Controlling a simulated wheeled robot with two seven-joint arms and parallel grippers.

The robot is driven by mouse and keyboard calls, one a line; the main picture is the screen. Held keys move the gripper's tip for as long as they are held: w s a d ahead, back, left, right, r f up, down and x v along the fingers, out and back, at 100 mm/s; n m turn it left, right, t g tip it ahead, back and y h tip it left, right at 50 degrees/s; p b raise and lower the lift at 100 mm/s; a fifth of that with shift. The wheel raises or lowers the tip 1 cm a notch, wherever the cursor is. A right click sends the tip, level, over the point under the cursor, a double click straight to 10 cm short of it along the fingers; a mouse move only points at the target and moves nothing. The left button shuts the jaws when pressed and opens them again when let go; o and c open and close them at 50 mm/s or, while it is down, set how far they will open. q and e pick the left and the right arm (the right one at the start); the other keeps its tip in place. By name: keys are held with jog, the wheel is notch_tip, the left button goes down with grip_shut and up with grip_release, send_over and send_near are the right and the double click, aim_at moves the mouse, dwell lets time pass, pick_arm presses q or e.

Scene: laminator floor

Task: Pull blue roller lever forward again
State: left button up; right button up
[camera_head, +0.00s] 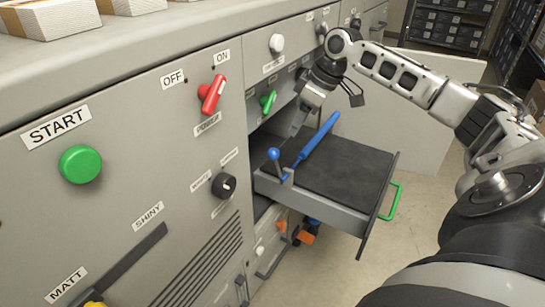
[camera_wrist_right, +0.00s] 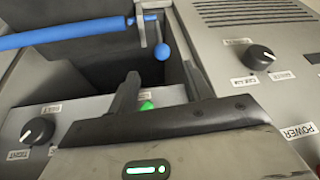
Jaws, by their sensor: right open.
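The blue roller lever is a short grey stem with a blue ball (camera_head: 273,153) on top, upright at the left side of the open drawer (camera_head: 310,207). A blue roller (camera_head: 318,138) lies across the drawer. In the right wrist view, the lever's blue ball (camera_wrist_right: 162,52) shows just beyond the fingertips, and the roller (camera_wrist_right: 62,33) runs left from near it. My right gripper (camera_wrist_right: 164,88) is open and empty, with its fingers apart and pointing towards the ball. In the head view its fingertips are hard to make out near the cabinet opening. My left gripper is not in view.
The drawer stands pulled out with a green handle (camera_head: 391,201). The cabinet front carries a green START button (camera_head: 80,164), a red lever (camera_head: 213,94), a green lever (camera_head: 268,101) and a black knob (camera_head: 224,185). Open floor lies right of the drawer.

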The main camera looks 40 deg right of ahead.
aim_at(276, 161)
jog(key=b+x, duration=0.2)
jog(key=x, duration=1.1)
jog(key=shift+f, duration=0.25)
jog(key=shift+w+a+f+b, duration=0.1)
jog(key=shift+w+f+b, duration=0.15)
jog(key=shift+f, duration=0.3)
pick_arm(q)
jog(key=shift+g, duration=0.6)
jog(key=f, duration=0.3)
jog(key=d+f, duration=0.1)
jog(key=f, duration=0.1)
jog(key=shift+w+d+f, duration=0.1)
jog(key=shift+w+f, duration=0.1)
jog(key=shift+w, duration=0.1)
pick_arm(e)
jog(key=shift+s, duration=0.1)
grip_shut()
